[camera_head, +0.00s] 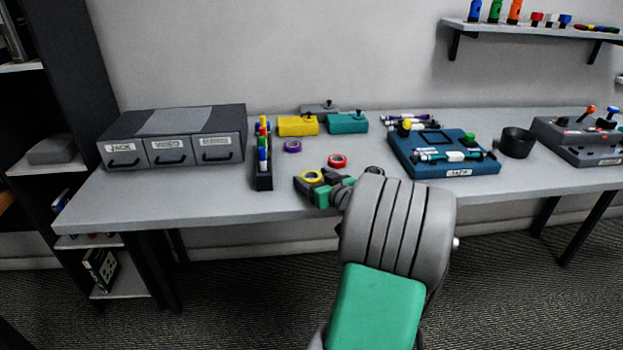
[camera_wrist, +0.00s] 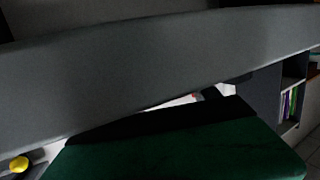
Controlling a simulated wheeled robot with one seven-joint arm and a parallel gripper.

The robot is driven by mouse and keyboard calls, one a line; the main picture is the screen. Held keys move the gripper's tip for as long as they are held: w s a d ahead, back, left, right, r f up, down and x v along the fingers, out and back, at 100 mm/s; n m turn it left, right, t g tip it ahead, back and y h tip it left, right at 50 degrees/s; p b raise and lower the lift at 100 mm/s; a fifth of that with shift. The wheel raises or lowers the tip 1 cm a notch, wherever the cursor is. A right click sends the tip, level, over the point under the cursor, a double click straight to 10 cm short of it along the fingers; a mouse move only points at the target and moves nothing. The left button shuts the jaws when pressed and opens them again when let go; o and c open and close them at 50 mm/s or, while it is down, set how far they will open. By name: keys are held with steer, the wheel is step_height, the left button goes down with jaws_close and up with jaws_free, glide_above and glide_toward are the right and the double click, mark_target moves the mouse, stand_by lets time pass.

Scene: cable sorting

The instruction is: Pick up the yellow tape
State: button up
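The yellow tape (camera_head: 312,177) is a small ring near the front edge of the grey table in the head view. My gripper (camera_head: 313,188), dark and green, reaches in from the right and is right at the tape. Its fingers overlap the tape's lower side in the picture. I cannot tell whether they touch or grip it, or whether the tape rests on the table. The finger gap is too small to make out. In the wrist view a large grey shape and a dark green surface fill most of the picture, and the tape cannot be made out there.
A red tape (camera_head: 337,160) and a purple tape (camera_head: 292,146) lie behind. A dark marker rack (camera_head: 263,181) stands left, beside the labelled drawer box (camera_head: 172,137). A blue device (camera_head: 443,168) and a black cup (camera_head: 516,143) are to the right.

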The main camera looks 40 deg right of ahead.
steer(key=c, duration=1.3)
